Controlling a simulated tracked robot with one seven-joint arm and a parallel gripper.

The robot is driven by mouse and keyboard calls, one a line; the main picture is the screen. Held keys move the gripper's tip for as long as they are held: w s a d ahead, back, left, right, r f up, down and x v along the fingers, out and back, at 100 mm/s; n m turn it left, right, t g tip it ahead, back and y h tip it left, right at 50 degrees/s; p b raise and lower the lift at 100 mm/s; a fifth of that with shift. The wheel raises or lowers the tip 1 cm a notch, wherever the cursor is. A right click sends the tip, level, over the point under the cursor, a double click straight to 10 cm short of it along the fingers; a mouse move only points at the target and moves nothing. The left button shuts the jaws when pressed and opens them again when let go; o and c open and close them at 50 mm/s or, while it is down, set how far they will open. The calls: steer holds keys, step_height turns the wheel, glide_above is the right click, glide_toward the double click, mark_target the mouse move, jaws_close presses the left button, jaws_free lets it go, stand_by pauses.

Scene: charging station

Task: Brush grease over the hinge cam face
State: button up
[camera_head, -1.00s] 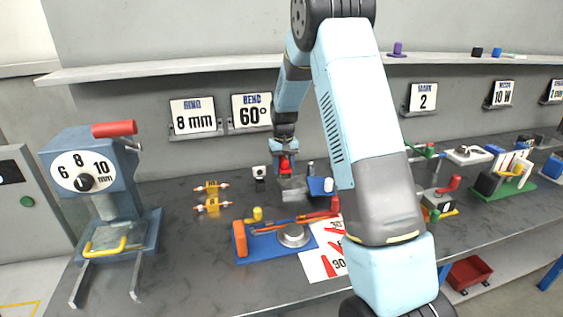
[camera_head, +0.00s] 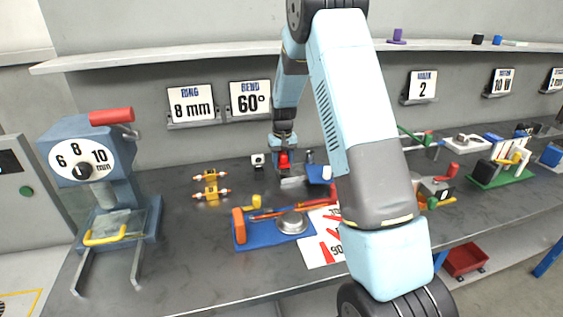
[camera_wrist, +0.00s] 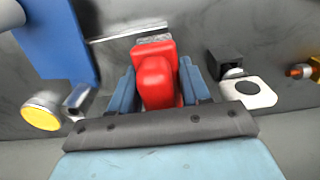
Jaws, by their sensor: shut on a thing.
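My gripper (camera_head: 284,160) hangs over the back middle of the bench. Its blue fingers (camera_wrist: 158,92) are shut on a red-handled thing (camera_wrist: 155,78), with one finger on each side. A grey, rough-looking end (camera_wrist: 153,39) shows beyond the red handle in the wrist view; I cannot tell for sure that it is a brush. In the head view a grey metal block (camera_head: 292,182) lies just below the gripper; whether anything touches it is unclear. I cannot pick out the hinge cam face with certainty.
A blue board (camera_head: 243,240) with a round metal disc (camera_head: 291,223) lies in front. Orange-ended parts (camera_head: 211,185) lie left of the gripper. A small white-and-black block (camera_wrist: 248,92) and a blue block (camera_wrist: 60,45) flank the gripper. A blue press (camera_head: 85,150) stands at left.

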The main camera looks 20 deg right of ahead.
mark_target(302, 169)
steer(key=shift+f, duration=0.95)
stand_by(0.4)
steer(key=shift+d, duration=3.95)
steer(key=shift+d+r, duration=0.15)
steer(key=shift+d, duration=0.05)
steer(key=shift+w+a+r, duration=0.1)
steer(key=shift+a+r, duration=0.05)
steer(key=shift+a, duration=1.3)
steer(key=shift+a+f, duration=0.2)
steer(key=shift+a, duration=2.55)
